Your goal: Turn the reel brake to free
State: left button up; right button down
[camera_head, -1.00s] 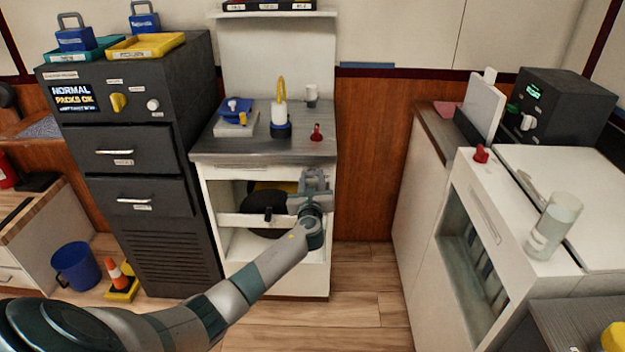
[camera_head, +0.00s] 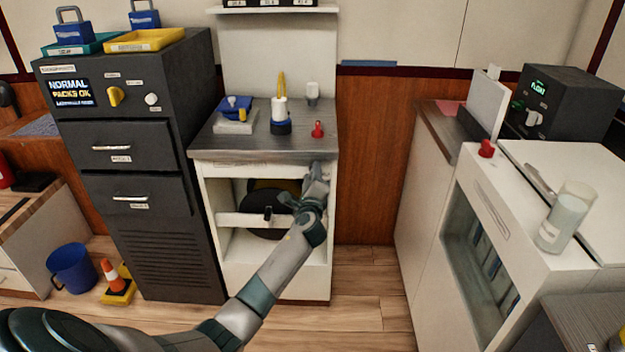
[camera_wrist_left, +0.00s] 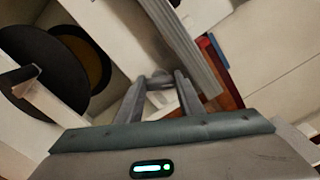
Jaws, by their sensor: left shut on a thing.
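The black reel (camera_head: 265,190) sits inside the open white cabinet, behind a white crossbar (camera_head: 238,219) that carries a small black knob (camera_head: 267,212). My left gripper (camera_head: 308,184) is at the cabinet's upper right front, just below the counter edge. In the left wrist view its fingers (camera_wrist_left: 160,84) are shut on a small pale part near the cabinet front, mostly hidden between them. I cannot make out whether this part is the reel brake. The reel also shows in the left wrist view (camera_wrist_left: 38,70). My right gripper is not in view.
The grey counter (camera_head: 222,150) above holds a red knob (camera_head: 317,130), a yellow-topped white item (camera_head: 280,112) and a blue item (camera_head: 235,105). A dark drawer cabinet (camera_head: 150,240) stands left. A white machine (camera_head: 480,215) stands right. The floor (camera_head: 365,285) between is clear.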

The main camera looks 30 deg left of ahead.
pick_arm(q)
jog(key=shift+f+n+b, duration=0.2)
jog(key=shift+n+b, duration=0.85)
jog(key=shift+n, duration=1.95)
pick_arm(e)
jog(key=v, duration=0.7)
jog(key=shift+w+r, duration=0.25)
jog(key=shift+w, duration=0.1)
pick_arm(q)
jog(key=o, duration=1.1)
jog(key=shift+c, duration=0.2)
jog(key=shift+r, duration=0.1)
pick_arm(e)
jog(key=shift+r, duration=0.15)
